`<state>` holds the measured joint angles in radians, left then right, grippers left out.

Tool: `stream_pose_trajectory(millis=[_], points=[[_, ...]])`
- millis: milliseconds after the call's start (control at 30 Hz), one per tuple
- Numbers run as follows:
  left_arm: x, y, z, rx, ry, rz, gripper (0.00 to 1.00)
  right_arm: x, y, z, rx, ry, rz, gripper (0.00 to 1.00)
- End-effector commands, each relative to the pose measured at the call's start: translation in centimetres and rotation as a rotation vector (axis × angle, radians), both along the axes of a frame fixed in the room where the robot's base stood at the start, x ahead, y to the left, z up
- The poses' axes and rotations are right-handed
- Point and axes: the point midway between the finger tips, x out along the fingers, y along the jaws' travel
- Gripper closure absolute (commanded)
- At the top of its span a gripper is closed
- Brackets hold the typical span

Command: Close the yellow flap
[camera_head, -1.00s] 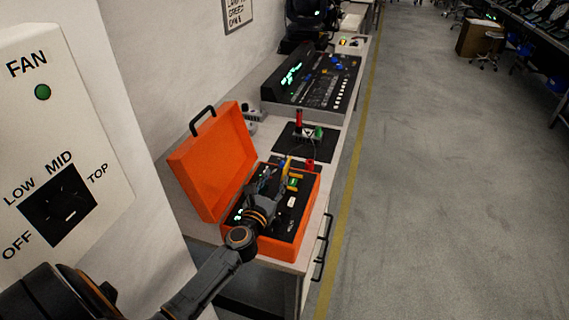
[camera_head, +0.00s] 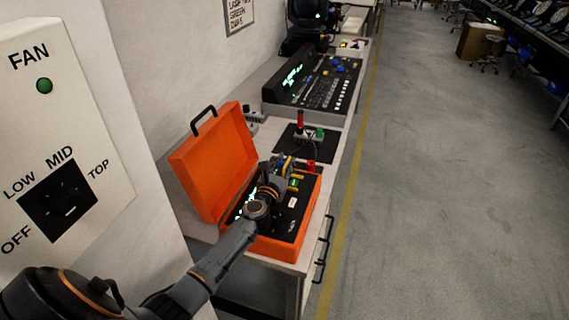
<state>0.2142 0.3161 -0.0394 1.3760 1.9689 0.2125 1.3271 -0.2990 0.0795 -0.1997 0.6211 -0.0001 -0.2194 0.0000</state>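An orange case (camera_head: 213,166) stands open on the white counter, its lid tilted up at the left. Its black panel (camera_head: 288,221) carries small switches and green lights. My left gripper (camera_head: 285,165) is over the back part of the panel, by a small yellow part (camera_head: 295,183) that may be the yellow flap. The gripper hides part of that area, and I cannot tell whether it touches the yellow part. Its fingers are too small and dark to tell whether they are open or shut. My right gripper is not in view.
A black mat (camera_head: 304,142) with a red and a green connector lies behind the case. A mixing console (camera_head: 318,82) stands farther back. A white fan control panel (camera_head: 62,130) is at the left. The floor to the right is clear.

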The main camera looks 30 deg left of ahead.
Motion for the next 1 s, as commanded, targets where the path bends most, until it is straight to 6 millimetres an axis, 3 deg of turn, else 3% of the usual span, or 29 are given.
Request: stream_pose_trajectory(millis=[100,700,1000], points=[[-0.02,0.03,-0.01,0.000,0.000,0.001,1.00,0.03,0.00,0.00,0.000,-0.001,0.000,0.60],[-0.01,0.03,0.06,0.025,0.006,0.005,1.00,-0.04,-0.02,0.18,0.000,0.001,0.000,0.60],[0.16,-0.60,0.20,0.142,0.035,0.006,1.00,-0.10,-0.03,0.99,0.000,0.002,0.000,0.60]])
